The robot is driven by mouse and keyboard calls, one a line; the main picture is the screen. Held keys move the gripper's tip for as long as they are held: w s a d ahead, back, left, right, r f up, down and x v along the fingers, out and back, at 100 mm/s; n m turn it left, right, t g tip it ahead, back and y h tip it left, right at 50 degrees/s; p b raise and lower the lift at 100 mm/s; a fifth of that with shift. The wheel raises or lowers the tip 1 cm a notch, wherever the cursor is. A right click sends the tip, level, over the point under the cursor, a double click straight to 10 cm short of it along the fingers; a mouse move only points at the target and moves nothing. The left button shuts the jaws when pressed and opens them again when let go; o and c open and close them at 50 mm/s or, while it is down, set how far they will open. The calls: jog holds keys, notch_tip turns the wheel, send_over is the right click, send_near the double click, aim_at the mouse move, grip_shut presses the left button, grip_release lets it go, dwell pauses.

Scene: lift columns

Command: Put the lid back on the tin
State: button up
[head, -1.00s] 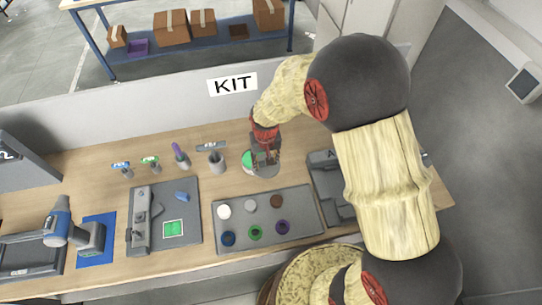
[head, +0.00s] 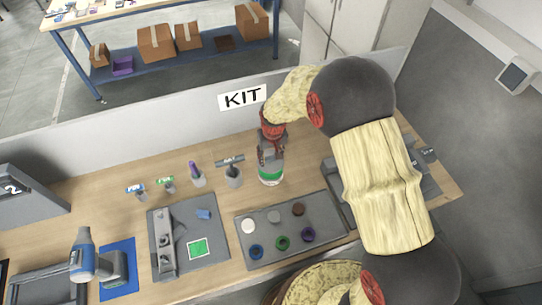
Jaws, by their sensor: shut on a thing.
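The tin (head: 270,178), pale with a green band, stands upright on the wooden bench behind the grey tray. My gripper (head: 270,157) points down directly over the tin, with its fingers closed together on a pale grey piece that looks like the lid (head: 270,166). The lid is small and partly hidden by the fingers. I cannot tell whether it touches the tin's rim or hangs slightly above it.
The grey tray (head: 245,262) with several round pieces lies in front. The low wall with the KIT sign (head: 243,96) rises behind. A dark grey fixture (head: 340,185) is at right.

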jog(key=shift+f+b, duration=1.45)
jog(key=shift+f, duration=1.2)
jog(key=shift+f+b, duration=0.15)
jog(key=shift+b, duration=0.15)
dwell(0.5)
jog(key=o, duration=1.2)
jog(key=shift+o, duration=1)
jog(key=o, duration=0.3)
jog(key=shift+r+p, duration=1.9)
jog(key=shift+r, duration=1.65)
jog(key=shift+c, duration=0.8)
